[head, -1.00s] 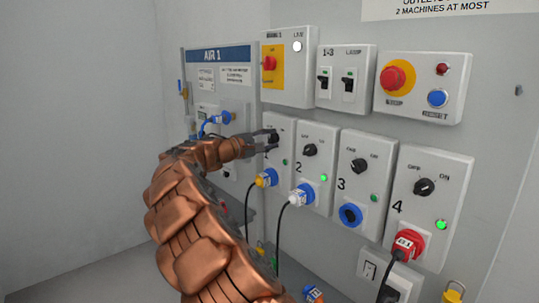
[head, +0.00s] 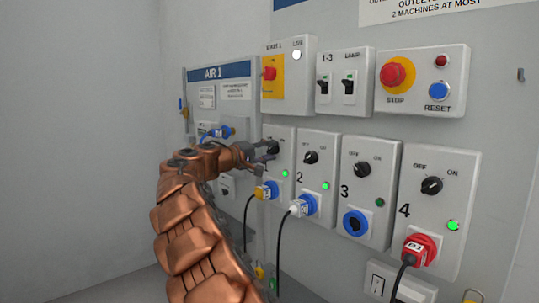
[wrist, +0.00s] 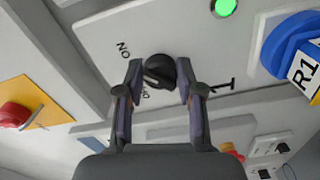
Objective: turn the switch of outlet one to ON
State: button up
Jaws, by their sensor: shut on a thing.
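Outlet one is a grey box (head: 285,195) at the left of the lower row, with a black rotary switch (wrist: 160,70) and a lit green lamp (head: 285,174). The lamp also glows in the wrist view (wrist: 224,7). My gripper (head: 268,150) is shut on the switch, one finger on each side of it in the wrist view (wrist: 160,88). The ON label (wrist: 123,49) shows beside the switch; the other label is partly hidden by a finger. I cannot tell exactly which way the switch points.
Outlets two (head: 318,150), three (head: 385,160) and four (head: 462,185) stand to the right. Above are the main switch box (head: 302,75), the lamp switch box (head: 358,65) and the stop box (head: 450,75). The AIR 1 panel (head: 236,90) is to the left. Cables hang below the plugs.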

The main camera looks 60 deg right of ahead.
jog(key=shift+f, duration=0.15)
jog(key=o, duration=1.1)
jog(key=shift+o, duration=0.2)
jog(key=v, duration=1.2)
